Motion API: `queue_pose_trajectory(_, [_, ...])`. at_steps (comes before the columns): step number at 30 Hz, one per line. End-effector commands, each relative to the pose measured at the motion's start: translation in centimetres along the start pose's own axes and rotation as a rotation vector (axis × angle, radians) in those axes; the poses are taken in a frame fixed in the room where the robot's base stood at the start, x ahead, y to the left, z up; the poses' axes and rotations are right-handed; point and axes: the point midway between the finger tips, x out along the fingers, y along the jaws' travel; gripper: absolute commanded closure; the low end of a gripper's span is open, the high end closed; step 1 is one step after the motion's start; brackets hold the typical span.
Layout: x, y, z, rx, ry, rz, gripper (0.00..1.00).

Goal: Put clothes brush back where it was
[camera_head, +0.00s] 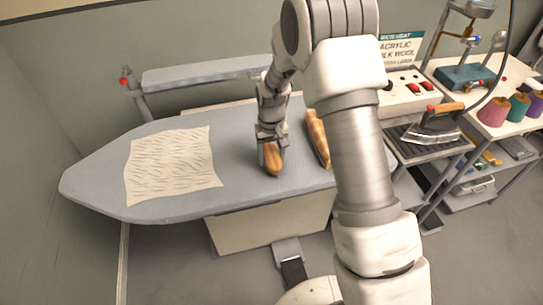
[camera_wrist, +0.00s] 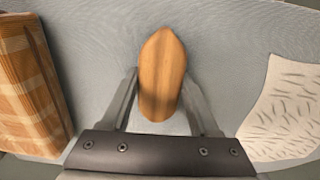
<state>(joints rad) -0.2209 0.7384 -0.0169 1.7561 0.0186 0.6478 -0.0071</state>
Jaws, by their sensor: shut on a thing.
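The clothes brush (camera_head: 272,160) is an oblong brown wooden piece over the middle of the grey ironing board. It also shows in the wrist view (camera_wrist: 162,72), between the two fingers. My gripper (camera_head: 270,140) is shut on it, and in the wrist view my gripper (camera_wrist: 162,100) has one finger on each side of the brush. The underside of the brush is hidden. I cannot tell whether the brush touches the board.
A patterned cream cloth (camera_head: 170,165) lies on the ironing board (camera_head: 100,180) to the left. A checked brown item (camera_head: 318,138) lies right of my gripper; it shows at left in the wrist view (camera_wrist: 30,85). An iron (camera_head: 435,128) and thread spools (camera_head: 495,112) stand farther right.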

Motion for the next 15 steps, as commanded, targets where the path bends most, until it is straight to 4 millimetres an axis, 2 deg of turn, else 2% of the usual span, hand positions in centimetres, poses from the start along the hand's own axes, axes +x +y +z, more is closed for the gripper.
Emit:
queue_pose_trajectory(2, [0.58, 0.0, 0.0, 0.0, -0.001, 0.0, 0.99])
queue_pose_trajectory(12, [1.06, 0.01, -0.04, 0.0, 0.001, 0.0, 0.99])
queue_pose_trajectory(13, [0.89, 0.01, -0.04, 0.0, 0.001, 0.0, 0.33])
queue_pose_trajectory(15, [0.86, 0.01, -0.03, 0.0, 0.001, 0.0, 0.2])
